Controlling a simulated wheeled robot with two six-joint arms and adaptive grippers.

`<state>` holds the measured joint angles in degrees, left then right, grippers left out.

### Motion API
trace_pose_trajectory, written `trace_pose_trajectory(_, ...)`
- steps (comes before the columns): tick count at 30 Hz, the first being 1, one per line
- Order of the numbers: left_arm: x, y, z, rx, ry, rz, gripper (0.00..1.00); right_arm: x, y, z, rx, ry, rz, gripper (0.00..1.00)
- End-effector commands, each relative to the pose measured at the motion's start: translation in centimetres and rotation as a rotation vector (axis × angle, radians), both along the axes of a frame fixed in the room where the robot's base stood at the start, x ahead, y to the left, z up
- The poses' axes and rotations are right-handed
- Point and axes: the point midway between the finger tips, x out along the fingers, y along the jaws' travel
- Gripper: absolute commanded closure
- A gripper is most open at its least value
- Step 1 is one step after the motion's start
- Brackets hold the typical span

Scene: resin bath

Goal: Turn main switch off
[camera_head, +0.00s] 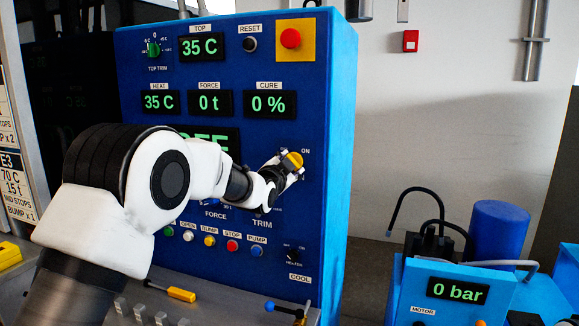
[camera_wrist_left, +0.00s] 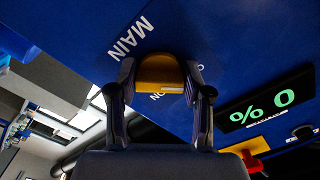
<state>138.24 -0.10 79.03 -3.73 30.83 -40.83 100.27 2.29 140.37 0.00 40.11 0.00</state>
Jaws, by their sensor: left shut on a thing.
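The main switch is a yellow knob (camera_head: 295,158) on the right side of the blue control panel (camera_head: 335,130), with an ON label at its upper right. It also shows in the left wrist view as a yellow knob (camera_wrist_left: 160,72) beside the word MAIN. My left gripper (camera_head: 284,165) is at the knob. In the left wrist view my left gripper (camera_wrist_left: 161,90) has one finger on each side of the knob and is shut on it. A pale mark shows on the knob's edge near the ON label. The arm hides part of the panel. My right gripper is not in view.
A red button on a yellow plate (camera_head: 290,39) is above the switch. A row of push buttons with a red one (camera_head: 232,245) and a small black knob (camera_head: 291,254) lie below. A yellow-handled tool (camera_head: 181,294) lies on the bench. A pump unit (camera_head: 455,290) stands at right.

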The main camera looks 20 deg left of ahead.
Motion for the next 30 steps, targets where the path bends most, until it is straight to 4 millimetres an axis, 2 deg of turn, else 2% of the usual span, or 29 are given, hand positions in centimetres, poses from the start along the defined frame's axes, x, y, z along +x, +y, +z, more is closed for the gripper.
trace_pose_trajectory(4, 0.0, 0.0, -0.1, -0.001, 0.001, 0.0, 0.85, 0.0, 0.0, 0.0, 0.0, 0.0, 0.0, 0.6)
trace_pose_trajectory(5, 0.0, 0.0, -0.1, -0.001, 0.001, 0.0, 0.47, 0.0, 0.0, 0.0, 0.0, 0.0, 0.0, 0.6)
trace_pose_trajectory(6, 0.0, 0.0, -0.1, -0.001, 0.001, 0.0, 0.33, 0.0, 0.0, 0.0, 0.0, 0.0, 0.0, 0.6)
trace_pose_trajectory(7, 0.0, 0.0, -0.1, -0.001, 0.001, 0.0, 0.25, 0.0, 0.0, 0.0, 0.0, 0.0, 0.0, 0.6)
trace_pose_trajectory(16, -0.1, 0.0, 0.0, 0.0, 0.0, 0.0, 0.25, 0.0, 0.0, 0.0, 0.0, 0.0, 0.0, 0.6)
trace_pose_trajectory(20, -1.0, 0.1, 0.1, 0.0, 0.0, 0.0, 0.25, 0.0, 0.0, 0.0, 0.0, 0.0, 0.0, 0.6)
trace_pose_trajectory(23, -2.9, 0.1, 0.0, 0.0, 0.002, 0.001, 0.25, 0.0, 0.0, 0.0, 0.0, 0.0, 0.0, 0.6)
trace_pose_trajectory(30, -9.1, 0.3, 0.0, 0.0, 0.001, 0.0, 0.25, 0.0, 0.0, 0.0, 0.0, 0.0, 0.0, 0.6)
